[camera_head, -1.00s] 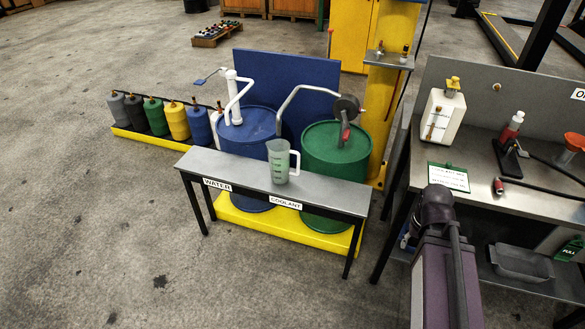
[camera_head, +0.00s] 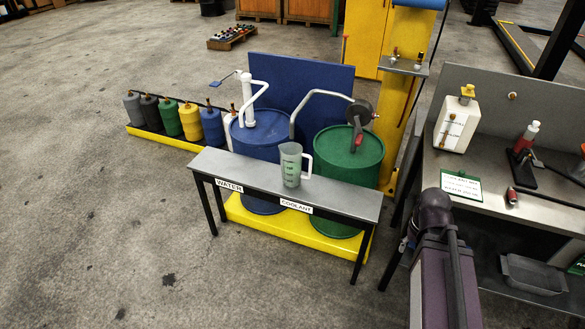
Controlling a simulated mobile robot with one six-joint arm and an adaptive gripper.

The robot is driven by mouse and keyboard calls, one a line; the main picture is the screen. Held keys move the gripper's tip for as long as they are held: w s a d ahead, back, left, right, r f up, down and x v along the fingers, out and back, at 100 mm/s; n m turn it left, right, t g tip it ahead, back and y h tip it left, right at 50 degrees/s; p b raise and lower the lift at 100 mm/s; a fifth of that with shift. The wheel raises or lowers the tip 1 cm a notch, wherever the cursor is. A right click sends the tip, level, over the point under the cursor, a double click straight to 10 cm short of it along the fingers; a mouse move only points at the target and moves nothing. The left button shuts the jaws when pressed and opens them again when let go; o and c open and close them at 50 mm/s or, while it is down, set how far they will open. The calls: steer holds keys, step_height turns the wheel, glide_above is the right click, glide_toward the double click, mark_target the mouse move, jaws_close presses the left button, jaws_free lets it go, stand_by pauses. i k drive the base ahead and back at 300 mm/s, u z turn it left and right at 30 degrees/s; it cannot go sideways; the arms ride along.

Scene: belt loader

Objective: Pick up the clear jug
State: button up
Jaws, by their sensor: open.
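The clear jug (camera_head: 290,166) stands upright on a narrow grey bench (camera_head: 240,172), above the "COOLANT" label. It has green markings and its handle points right. Part of my own arm, purple and dark, shows at the lower right, well apart from the jug. My gripper is not in view.
Behind the bench stand a blue drum (camera_head: 258,135) and a green drum (camera_head: 350,160) with pumps, on a yellow tray (camera_head: 290,222). Several coloured bottles (camera_head: 190,121) line up at left. A workbench (camera_head: 560,212) is at right. The floor at front left is clear.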

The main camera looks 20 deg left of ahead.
mark_target(297, 167)
steer(key=u, duration=0.05)
steer(key=i, duration=0.9)
steer(key=z, duration=0.05)
